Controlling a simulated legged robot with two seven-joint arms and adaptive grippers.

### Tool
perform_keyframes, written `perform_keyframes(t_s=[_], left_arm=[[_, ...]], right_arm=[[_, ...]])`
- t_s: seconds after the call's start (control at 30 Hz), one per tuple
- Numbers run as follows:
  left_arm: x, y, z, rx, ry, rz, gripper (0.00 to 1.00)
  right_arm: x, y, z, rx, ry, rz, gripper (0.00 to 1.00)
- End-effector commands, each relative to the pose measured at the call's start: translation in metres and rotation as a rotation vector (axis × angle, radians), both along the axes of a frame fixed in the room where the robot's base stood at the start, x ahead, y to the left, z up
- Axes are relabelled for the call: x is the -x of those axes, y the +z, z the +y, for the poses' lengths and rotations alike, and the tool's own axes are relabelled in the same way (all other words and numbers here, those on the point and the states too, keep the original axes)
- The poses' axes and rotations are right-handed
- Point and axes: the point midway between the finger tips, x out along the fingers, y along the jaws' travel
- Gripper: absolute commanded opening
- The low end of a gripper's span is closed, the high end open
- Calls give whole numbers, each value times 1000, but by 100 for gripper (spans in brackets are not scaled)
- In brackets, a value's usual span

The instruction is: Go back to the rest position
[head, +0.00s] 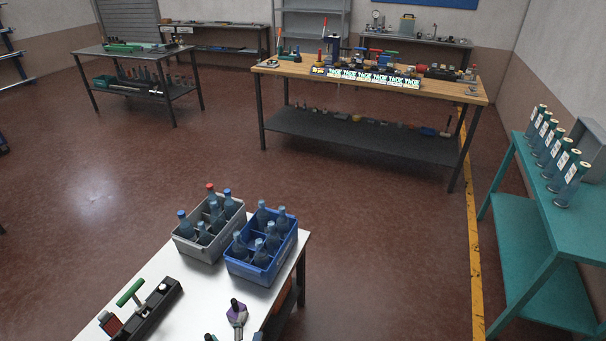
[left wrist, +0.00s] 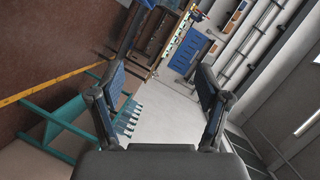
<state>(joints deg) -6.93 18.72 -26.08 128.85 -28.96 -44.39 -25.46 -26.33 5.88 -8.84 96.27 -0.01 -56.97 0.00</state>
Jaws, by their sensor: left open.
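My left gripper (head: 233,337) barely shows at the bottom edge of the head view, where only two dark blue-tipped ends are seen near the white table (head: 190,288). In the left wrist view my left gripper (left wrist: 165,62) has its two blue-padded fingers spread wide, with nothing between them. It points across the room towards the wall and the teal bench. My right gripper is not in view.
A grey crate (head: 186,247) and a blue crate (head: 246,272) with bottles stand on the white table. A black fixture with a green handle (head: 130,292) and a purple-and-grey item (head: 237,313) lie nearer. A teal bench (head: 567,225) stands right. Open floor lies beyond.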

Motion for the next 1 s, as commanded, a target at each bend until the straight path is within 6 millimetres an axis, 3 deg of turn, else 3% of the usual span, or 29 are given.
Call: perform_keyframes(t_s=[0.03, 0.1, 0.2, 0.4, 0.6, 0.8, 1.0], left_arm=[[23, -29, 18, 126, 104, 153, 77], [55, -62, 37, 268, 233, 333, 77], [98, -95, 53, 409, 379, 531, 77], [176, -132, 66, 587, 604, 821, 77], [249, -147, 69, 705, 798, 1054, 77], [234, -210, 67, 686, 796, 1067, 77], [237, -284, 65, 670, 803, 1094, 77]], right_arm=[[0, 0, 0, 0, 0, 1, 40], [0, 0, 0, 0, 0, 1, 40], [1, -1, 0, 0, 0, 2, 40], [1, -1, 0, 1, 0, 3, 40], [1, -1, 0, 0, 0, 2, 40], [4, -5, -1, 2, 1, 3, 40], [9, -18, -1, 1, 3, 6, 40]])
